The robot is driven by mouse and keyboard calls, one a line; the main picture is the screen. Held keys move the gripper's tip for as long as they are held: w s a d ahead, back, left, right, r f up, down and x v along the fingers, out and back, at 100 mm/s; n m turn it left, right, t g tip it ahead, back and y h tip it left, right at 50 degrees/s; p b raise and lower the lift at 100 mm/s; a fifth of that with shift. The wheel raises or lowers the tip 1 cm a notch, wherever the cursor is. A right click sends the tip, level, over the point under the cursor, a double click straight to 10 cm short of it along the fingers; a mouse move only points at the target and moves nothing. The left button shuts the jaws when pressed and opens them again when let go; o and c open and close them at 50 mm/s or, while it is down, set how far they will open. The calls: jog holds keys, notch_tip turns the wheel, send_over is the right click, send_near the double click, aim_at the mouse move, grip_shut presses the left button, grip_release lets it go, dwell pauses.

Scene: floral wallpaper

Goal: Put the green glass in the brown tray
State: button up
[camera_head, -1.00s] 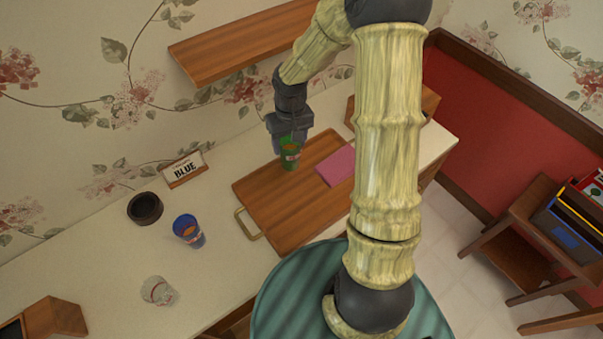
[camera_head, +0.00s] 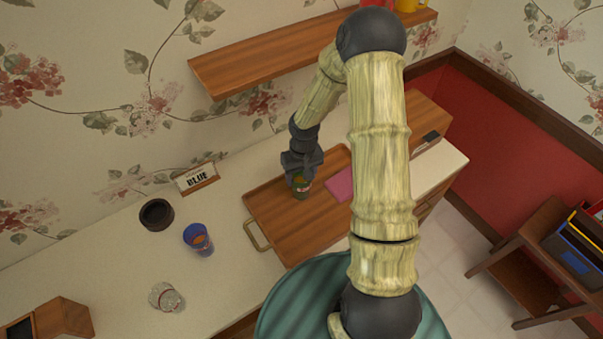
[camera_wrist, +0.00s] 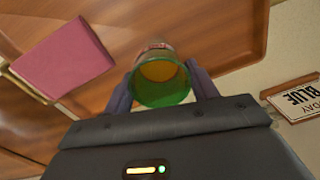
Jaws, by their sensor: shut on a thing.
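The green glass (camera_head: 302,189) is upright at the brown tray (camera_head: 283,237), over its back part in the head view. My gripper (camera_head: 299,175) is shut on the glass from above. In the wrist view the green glass (camera_wrist: 161,80) sits between the two fingers of my gripper (camera_wrist: 160,88), and its inside looks orange. Brown tray surface (camera_wrist: 225,30) shows beyond it. I cannot tell whether the glass's base touches the tray.
A pink block or book (camera_head: 341,184) lies on the tray, right of the glass. A blue glass (camera_head: 198,239), a dark round bowl (camera_head: 157,214), a clear glass (camera_head: 166,297) and a "BLUE" sign (camera_head: 197,178) stand left of the tray. A wooden shelf (camera_head: 270,57) hangs above.

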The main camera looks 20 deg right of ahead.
jog(key=shift+f, duration=0.15)
jog(key=o, duration=1.6)
jog(key=shift+o, duration=0.2)
notch_tip(320, 180, up, 12)
jog(key=b, duration=0.1)
jog(key=shift+d+r, duration=0.2)
jog(key=shift+d, duration=0.05)
